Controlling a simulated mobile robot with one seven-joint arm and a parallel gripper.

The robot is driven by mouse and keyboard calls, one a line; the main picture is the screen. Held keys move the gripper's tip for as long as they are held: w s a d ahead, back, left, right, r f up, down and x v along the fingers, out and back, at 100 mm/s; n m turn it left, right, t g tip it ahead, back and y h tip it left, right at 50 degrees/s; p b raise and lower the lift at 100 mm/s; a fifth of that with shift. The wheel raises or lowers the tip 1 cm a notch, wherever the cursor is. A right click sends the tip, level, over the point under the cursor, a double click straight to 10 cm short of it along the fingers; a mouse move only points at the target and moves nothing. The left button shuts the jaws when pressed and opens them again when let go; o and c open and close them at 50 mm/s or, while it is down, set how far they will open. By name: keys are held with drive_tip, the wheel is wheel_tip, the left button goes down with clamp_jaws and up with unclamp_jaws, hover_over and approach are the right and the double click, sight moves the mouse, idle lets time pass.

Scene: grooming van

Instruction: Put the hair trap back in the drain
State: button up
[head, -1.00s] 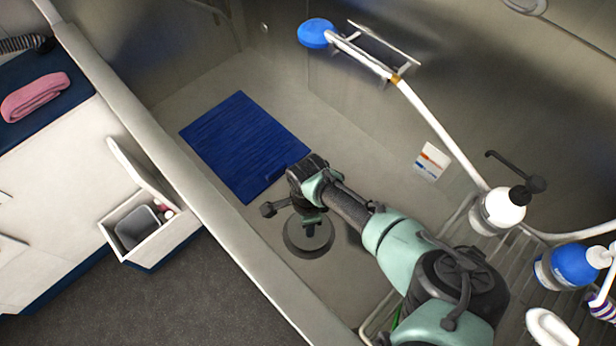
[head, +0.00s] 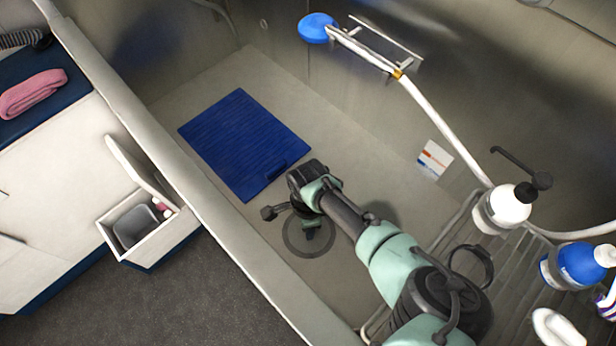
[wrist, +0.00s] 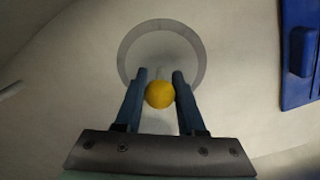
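In the wrist view, the two blue fingers of my gripper (wrist: 160,75) stand on either side of a round yellow knob (wrist: 160,95) and appear to touch it. The knob seems to belong to the hair trap. Beyond the fingertips a grey ring (wrist: 128,54) with a paler grey middle lies at the drain. Trap plate and drain are hard to tell apart, so I cannot tell whether the trap is seated. In the head view, my gripper (head: 314,230) points down over the ring (head: 290,243) on the tub floor. My wrist partly hides it.
A blue mat (head: 235,135) lies left of the drain. The tub's near wall (head: 225,245) runs diagonally in front. A rack (head: 465,235) at right carries a white pump bottle (head: 500,210) and a blue bottle (head: 570,268). The floor around the drain is clear.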

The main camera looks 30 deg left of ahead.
drive_tip(key=o, duration=0.5)
drive_tip(key=shift+r, duration=0.1)
wheel_tip(320, 180, up, 13)
drive_tip(key=p, duration=0.2)
drive_tip(key=shift+w+p, duration=0.15)
drive_tip(key=shift+p, duration=0.15)
